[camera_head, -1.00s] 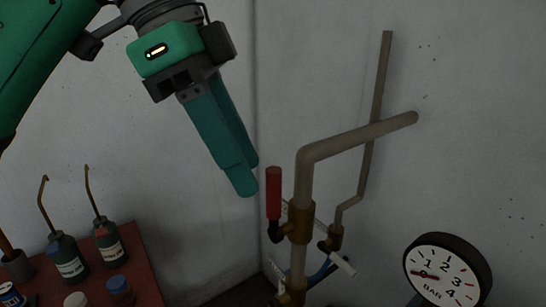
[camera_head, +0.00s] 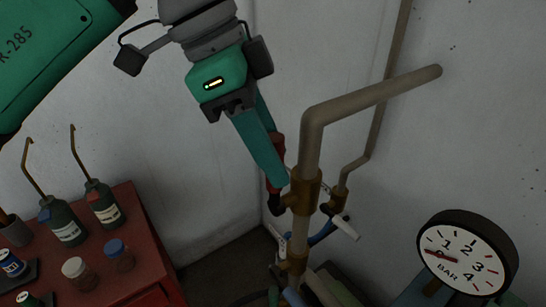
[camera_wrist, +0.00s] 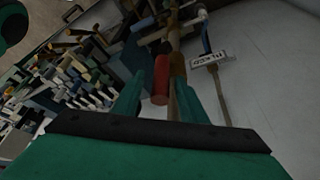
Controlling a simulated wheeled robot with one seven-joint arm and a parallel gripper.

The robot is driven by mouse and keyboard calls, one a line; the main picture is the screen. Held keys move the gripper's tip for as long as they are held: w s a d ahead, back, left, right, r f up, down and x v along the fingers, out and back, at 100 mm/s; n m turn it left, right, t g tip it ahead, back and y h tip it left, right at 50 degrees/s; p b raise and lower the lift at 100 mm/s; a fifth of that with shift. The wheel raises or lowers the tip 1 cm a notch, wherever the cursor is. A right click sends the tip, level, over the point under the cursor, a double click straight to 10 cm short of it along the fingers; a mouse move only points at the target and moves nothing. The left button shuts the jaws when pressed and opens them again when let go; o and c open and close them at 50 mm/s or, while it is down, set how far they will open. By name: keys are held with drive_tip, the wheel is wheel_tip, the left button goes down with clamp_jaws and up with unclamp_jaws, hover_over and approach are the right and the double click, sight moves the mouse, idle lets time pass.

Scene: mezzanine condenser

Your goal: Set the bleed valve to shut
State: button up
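A valve with a red lever handle (camera_head: 278,146) and a brass body (camera_head: 304,192) sits on the grey vertical pipe. The red handle stands upright, left of the pipe, on a dark elbow. My gripper (camera_head: 279,165) is open at the handle, and one finger hides much of it in the head view. In the wrist view the red handle (camera_wrist: 161,76) lies between the spread tips of my gripper (camera_wrist: 158,88), with a gap visible on at least one side. I cannot read which valve is labelled bleed.
A smaller brass valve with a white lever (camera_head: 345,228) sits just right. Lower are a brass fitting (camera_head: 292,264) and blue parts. A pressure gauge (camera_head: 466,254) stands at right, its needle near the low end. A red cabinet (camera_head: 146,243) at left holds oilers and jars.

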drive_tip(key=shift+x, duration=0.8)
drive_tip(key=shift+a, duration=0.15)
drive_tip(key=shift+w, duration=0.15)
clamp_jaws()
